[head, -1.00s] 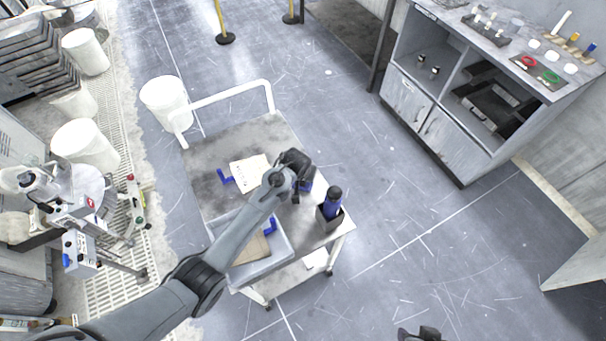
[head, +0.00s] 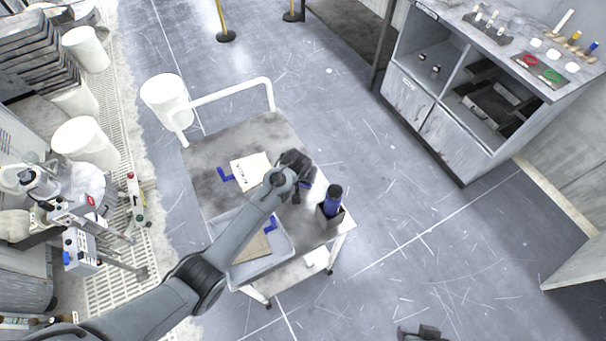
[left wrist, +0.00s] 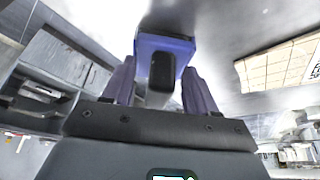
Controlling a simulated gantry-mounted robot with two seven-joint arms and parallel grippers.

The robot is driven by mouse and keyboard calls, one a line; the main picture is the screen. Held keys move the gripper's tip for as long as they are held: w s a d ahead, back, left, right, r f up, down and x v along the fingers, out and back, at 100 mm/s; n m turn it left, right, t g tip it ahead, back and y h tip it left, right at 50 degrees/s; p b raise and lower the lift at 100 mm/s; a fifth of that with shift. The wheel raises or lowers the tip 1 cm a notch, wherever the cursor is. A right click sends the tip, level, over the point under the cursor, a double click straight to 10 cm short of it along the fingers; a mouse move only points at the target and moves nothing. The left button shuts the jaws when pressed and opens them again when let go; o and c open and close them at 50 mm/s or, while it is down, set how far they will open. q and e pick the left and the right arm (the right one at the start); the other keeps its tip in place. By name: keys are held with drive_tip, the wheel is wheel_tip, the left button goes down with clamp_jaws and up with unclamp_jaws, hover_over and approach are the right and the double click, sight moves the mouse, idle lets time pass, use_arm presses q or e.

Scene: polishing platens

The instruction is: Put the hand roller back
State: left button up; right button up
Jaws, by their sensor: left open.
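My left gripper (head: 299,190) is low over the right part of the grey cart top (head: 215,155). In the left wrist view its jaws (left wrist: 160,72) are open, one finger on each side of a black handle-like part (left wrist: 162,75). That part joins a blue piece (left wrist: 182,46); together they may be the hand roller, but I cannot be sure. Whether the fingers touch it I cannot tell.
A white sheet (head: 246,172), a blue bracket (head: 226,175) and a grey tray (head: 288,250) are also on the cart. White buckets (head: 165,100) stand left.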

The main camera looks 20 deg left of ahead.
use_arm(q)
drive_tip(key=shift+r, duration=0.1)
drive_tip(key=shift+w+r, duration=0.1)
drive_tip(key=shift+r, duration=0.35)
drive_tip(key=p+v, duration=0.2)
drive_tip(key=v, duration=1)
drive_tip(key=s+a+m, duration=0.1)
drive_tip(key=s+a, duration=0.1)
drive_tip(key=s, duration=1.3)
drive_tip(key=s+a+m, duration=0.1)
drive_tip(key=s, duration=1.4)
drive_tip(key=shift+s+a+f+m+g+h, duration=0.2)
drive_tip(key=shift+s+a+m+g+h, duration=0.1)
drive_tip(key=shift+s+a+m+g, duration=0.1)
drive_tip(key=shift+r, duration=0.1)
wheel_tip(320, 180, up, 19)
drive_tip(key=p, duration=1.9)
